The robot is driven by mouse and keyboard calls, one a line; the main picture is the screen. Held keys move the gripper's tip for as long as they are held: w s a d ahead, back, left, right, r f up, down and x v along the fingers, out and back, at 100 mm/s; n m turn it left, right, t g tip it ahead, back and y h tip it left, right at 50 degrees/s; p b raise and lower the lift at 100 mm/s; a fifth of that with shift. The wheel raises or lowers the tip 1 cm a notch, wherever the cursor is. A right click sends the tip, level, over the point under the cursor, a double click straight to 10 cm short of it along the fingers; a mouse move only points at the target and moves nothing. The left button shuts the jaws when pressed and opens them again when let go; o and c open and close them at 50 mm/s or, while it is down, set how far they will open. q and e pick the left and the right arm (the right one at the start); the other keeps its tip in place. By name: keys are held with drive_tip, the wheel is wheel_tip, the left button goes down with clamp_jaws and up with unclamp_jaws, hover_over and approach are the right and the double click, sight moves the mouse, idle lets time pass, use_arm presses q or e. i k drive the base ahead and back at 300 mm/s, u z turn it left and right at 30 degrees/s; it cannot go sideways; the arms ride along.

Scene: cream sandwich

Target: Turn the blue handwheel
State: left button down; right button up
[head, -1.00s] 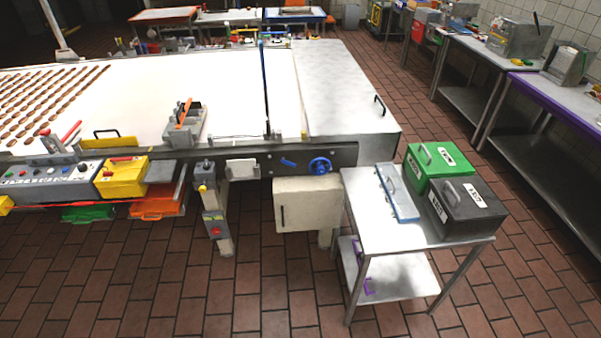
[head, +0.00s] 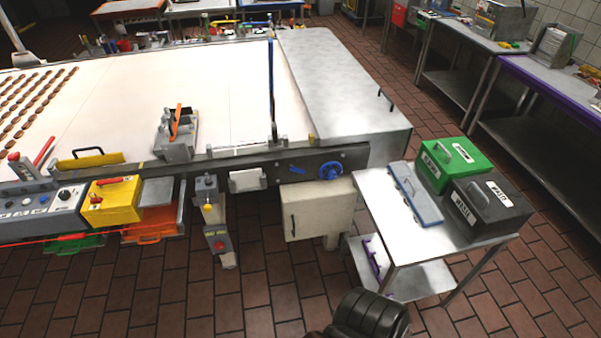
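The blue handwheel (head: 331,170) is mounted on the dark side rail of the conveyor machine, near its right end, just above a cream-coloured box. Its round rim and hub face me, and nothing covers it. A small blue lever (head: 297,168) sits on the same rail to its left. A dark rounded part, probably of my own arm, shows at the bottom edge. No fingers of either gripper can be seen, and nothing touches the handwheel.
A metal cart (head: 385,209) stands right of the handwheel, carrying a green box (head: 447,163), a black box (head: 487,208) and a blue-grey lidded tray (head: 415,194). A cream box (head: 317,210) hangs below the wheel. Tiled floor in front is clear.

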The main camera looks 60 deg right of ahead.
sight(332, 173)
drive_tip(key=z, duration=0.15)
drive_tip(key=i, duration=0.65)
drive_tip(key=z, duration=1.1)
drive_tip(key=i, duration=0.45)
drive_tip(key=z, duration=0.5)
